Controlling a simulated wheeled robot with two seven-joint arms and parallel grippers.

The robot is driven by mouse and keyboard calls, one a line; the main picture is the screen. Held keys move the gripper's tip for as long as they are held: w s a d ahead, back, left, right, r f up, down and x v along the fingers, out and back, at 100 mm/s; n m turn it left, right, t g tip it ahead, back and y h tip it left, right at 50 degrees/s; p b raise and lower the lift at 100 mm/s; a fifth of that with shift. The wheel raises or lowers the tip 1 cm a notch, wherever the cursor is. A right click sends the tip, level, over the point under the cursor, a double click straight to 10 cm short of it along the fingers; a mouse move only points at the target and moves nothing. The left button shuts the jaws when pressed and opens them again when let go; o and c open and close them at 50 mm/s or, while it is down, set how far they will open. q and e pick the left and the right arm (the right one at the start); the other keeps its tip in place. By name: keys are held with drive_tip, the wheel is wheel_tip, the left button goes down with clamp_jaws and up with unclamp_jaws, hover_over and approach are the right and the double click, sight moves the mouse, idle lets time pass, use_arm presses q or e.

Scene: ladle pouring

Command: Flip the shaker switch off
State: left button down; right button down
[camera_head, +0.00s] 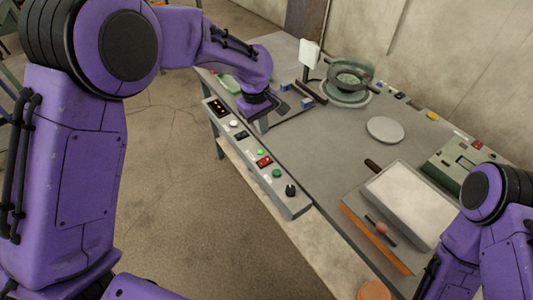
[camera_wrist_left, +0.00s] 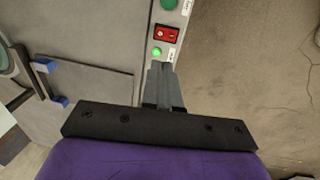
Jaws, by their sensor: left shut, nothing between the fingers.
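A control panel (camera_head: 219,113) runs along the table's front edge. A red rocker switch (camera_head: 264,161) sits on it between a lit green lamp (camera_head: 260,152) and a green button (camera_head: 276,173). The switch (camera_wrist_left: 166,34), the lamp (camera_wrist_left: 157,51) and the button (camera_wrist_left: 168,4) also show in the left wrist view. Which way the rocker is tipped is too small to tell. My left gripper (camera_head: 263,122) is shut and empty above the panel; its fingertips (camera_wrist_left: 160,68) appear just short of the lamp and apart from the switch. My right arm shows at the right, its gripper unseen.
A black knob (camera_head: 291,190), a dark switch (camera_head: 241,135) and a white button (camera_head: 233,123) share the panel. A green ring-shaped device (camera_head: 349,79), a pale disc (camera_head: 385,130) and a white-topped tray (camera_head: 410,203) stand on the table. The tabletop behind the switch is clear.

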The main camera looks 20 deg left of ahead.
sight(267, 160)
use_arm(q)
drive_tip(key=shift+f, duration=0.15)
drive_tip(key=f+p, duration=0.1)
drive_tip(key=f, duration=0.3)
drive_tip(key=f+p, duration=0.1)
drive_tip(key=f, duration=0.3)
drive_tip(key=w+d+f, duration=0.1)
drive_tip(key=f, duration=0.4)
drive_tip(key=shift+w+p, duration=0.1)
drive_tip(key=shift+p, duration=0.3)
drive_tip(key=shift+f, duration=0.4)
